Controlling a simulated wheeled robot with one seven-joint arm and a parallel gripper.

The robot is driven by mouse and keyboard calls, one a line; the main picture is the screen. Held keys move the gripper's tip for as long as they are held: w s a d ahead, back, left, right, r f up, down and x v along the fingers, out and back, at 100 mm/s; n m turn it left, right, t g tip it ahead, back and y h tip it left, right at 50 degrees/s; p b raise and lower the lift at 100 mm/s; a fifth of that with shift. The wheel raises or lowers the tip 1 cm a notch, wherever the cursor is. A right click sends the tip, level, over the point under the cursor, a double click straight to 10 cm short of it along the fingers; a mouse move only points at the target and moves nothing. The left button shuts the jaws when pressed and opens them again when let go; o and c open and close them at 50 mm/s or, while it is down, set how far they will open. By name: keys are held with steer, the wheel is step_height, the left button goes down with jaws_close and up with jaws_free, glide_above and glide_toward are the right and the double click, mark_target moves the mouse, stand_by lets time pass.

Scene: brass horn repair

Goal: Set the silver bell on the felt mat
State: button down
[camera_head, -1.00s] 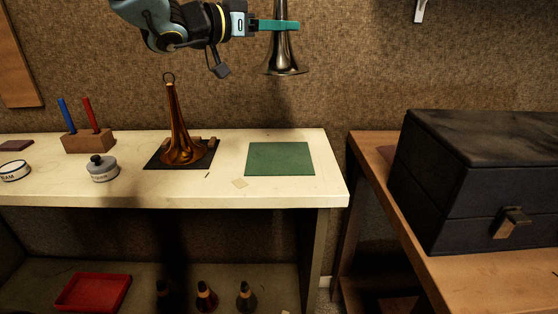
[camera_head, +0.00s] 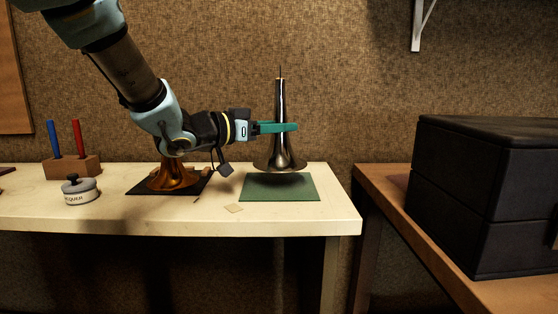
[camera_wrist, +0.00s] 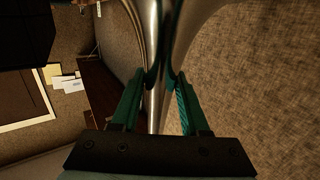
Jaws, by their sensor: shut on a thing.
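The silver bell (camera_head: 281,152) is upright with its flared rim down, held just above the green felt mat (camera_head: 280,194). A dark shadow lies on the mat under the rim, and a small gap seems to show between them. My gripper (camera_head: 287,127) is shut on the bell's narrow stem, coming from the left. In the wrist view the green fingers of my gripper (camera_wrist: 158,95) close on both sides of the silver bell (camera_wrist: 154,45). The mat lies flat near the right end of the white bench.
A lidded pot (camera_head: 81,192) and a wooden block (camera_head: 72,168) with blue and red sticks stand further left. A black case (camera_head: 470,210) sits on the right table.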

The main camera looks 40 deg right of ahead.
mark_target(270, 148)
steer(key=shift+f, duration=2.4)
steer(key=shift+f, duration=0.1)
steer(key=shift+c, duration=1.9)
jaws_free()
steer(key=shift+a, duration=0.1)
steer(key=a, duration=0.8)
steer(key=w+a, duration=0.1)
steer(key=a, duration=0.3)
steer(key=shift+r+b, duration=0.35)
steer(key=shift+b, duration=0.05)
steer(key=shift+d, duration=0.1)
